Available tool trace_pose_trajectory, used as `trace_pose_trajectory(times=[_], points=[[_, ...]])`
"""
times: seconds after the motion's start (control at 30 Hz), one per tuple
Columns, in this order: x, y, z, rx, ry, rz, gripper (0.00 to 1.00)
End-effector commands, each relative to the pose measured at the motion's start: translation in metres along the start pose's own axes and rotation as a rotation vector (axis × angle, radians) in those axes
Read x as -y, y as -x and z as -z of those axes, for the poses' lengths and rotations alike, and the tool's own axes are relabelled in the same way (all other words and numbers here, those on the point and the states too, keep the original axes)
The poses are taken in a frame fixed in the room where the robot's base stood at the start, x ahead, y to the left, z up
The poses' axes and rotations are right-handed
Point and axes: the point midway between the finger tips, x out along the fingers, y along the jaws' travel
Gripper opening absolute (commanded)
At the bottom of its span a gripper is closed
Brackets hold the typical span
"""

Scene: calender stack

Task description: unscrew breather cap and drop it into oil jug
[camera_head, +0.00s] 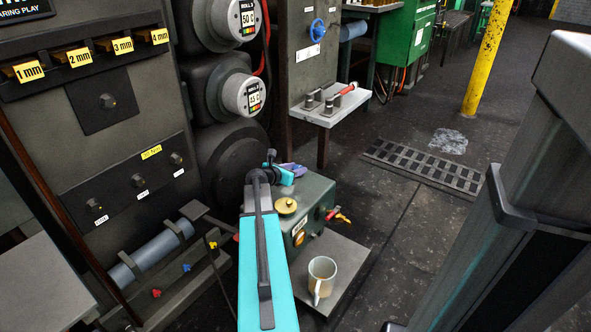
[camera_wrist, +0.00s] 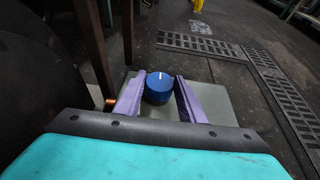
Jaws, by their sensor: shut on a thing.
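A blue round cap with a white mark (camera_wrist: 158,88), which looks like the breather cap, sits between the purple fingers of my gripper (camera_wrist: 160,98). The fingers are shut on it. A cream jug with a handle (camera_head: 322,275), probably the oil jug, stands upright in front of the box.
A brass cap (camera_head: 286,205) is on the near top of the gearbox. The jug stands on a grey plate (camera_head: 345,262). Dark rolls (camera_head: 232,160) are close at left. A small shelf (camera_head: 331,108) with metal parts stands behind. The floor at right is open beyond a grate (camera_head: 425,168).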

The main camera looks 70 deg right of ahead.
Motion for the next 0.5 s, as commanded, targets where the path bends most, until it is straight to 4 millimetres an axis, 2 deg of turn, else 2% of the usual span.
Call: trace_pose_trajectory(times=[0.5], points=[[0.0035, 0.0019, -0.0001, -0.003, 0.053, -0.130, 0.16]])
